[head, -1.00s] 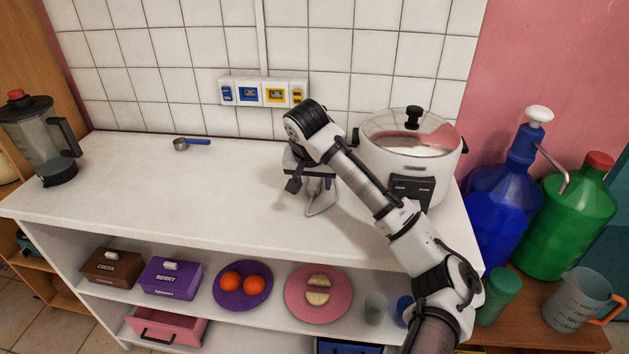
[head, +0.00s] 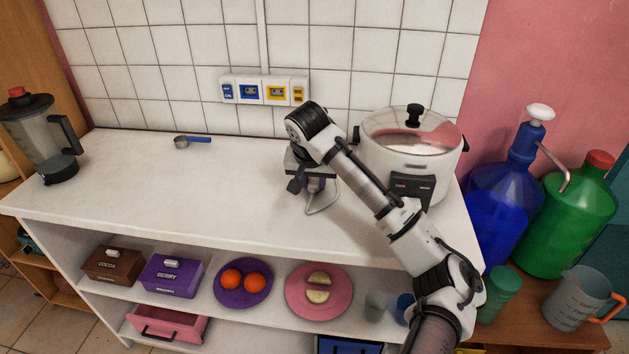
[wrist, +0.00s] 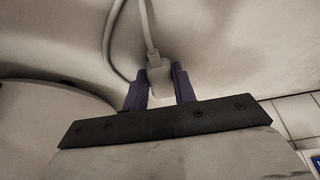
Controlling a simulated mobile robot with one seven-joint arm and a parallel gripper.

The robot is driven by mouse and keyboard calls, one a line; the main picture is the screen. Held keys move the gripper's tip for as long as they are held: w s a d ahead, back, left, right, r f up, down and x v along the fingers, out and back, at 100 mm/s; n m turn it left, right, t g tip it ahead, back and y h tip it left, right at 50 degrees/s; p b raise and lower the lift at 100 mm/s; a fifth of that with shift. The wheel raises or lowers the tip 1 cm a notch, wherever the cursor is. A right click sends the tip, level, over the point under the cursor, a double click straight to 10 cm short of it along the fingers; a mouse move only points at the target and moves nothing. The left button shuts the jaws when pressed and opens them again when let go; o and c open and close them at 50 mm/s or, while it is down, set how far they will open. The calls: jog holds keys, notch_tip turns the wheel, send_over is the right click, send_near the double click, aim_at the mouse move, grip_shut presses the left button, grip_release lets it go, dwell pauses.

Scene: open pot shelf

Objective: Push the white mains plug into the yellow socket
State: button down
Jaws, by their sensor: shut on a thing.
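My gripper (wrist: 161,88) is shut on the white mains plug (wrist: 160,76) in the wrist view, with a purple finger on each side of it. The plug's white cord runs away from it and loops over the counter. In the head view my gripper (head: 315,185) is low over the counter, left of the cooker, and my arm hides most of the plug. The yellow socket (head: 277,92) is on the tiled wall in a strip beside a blue socket (head: 249,91). The gripper is in front of the strip and well apart from it.
A white cooker (head: 409,150) with a glass lid stands right of my gripper. A blue-handled scoop (head: 193,142) and a blender (head: 42,140) are at the left. The counter (head: 150,190) between them and my gripper is clear. Small switches flank the sockets.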

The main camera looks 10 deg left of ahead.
notch_tip(320, 180, up, 11)
notch_tip(320, 180, up, 6)
jog(key=r+p, duration=0.1)
jog(key=p, duration=0.7)
send_over(314, 183)
jog(key=w+a+p, duration=0.6)
jog(key=w+a, duration=0.3)
jog(key=a, duration=0.3)
jog(key=shift+a+f, duration=0.3)
jog(key=shift+a, duration=0.1)
dwell(0.8)
jog(key=shift+w+f, duration=0.1)
jog(key=shift+f, duration=0.05)
jog(key=shift+f, duration=1.1)
jog(key=shift+w+r, duration=0.1)
jog(key=shift+w, duration=0.1)
dwell(0.4)
jog(key=shift+w, duration=0.6)
